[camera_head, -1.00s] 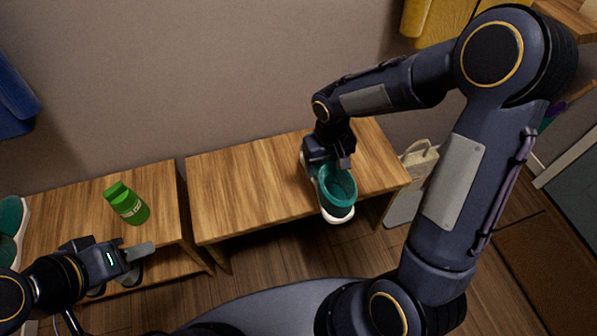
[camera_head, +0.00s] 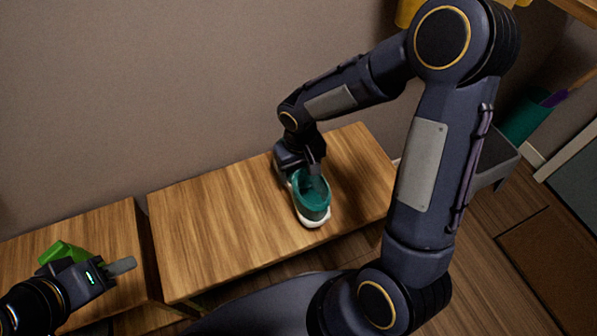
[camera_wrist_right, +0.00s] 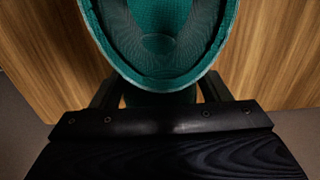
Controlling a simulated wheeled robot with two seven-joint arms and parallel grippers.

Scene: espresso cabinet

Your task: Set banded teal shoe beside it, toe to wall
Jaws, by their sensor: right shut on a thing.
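I cannot tell whether the sole touches the bench, and no band is visible. My left gripper (camera_head: 121,266) is over the left bench; its finger gap is unclear.
The right-hand wooden bench (camera_head: 215,215) is bare left of the shoe. A green bottle (camera_head: 62,251) on the left bench (camera_head: 105,235) is partly behind my left gripper. A gap separates the benches.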

